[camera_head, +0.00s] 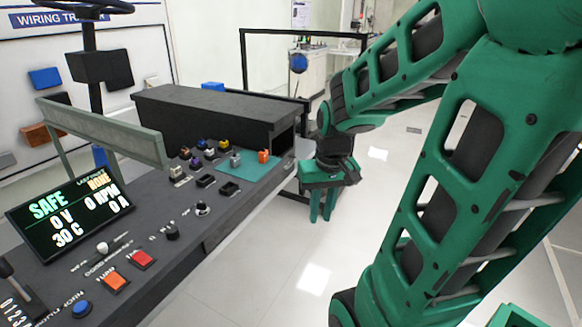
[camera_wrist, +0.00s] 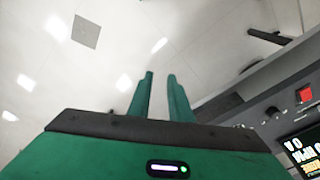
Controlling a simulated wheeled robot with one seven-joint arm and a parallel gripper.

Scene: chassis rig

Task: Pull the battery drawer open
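My gripper (camera_head: 322,216) hangs with its fingers pointing down, to the right of the console's far end and over the floor. The wrist view shows its two green fingers (camera_wrist: 160,76) apart with nothing between them. A long dark box (camera_head: 205,112) stands on the far part of the console (camera_head: 190,222), with its right end facing my gripper. That end looks recessed and shadowed. I cannot make out a battery drawer or its handle for certain. My gripper is apart from the box and the console.
A teal mat (camera_head: 250,167) with small coloured blocks lies before the box. Switches, buttons and a lit display (camera_head: 70,214) fill the nearer console. A dark frame (camera_head: 243,62) stands behind the box. The white floor (camera_head: 300,265) between console and arm is clear.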

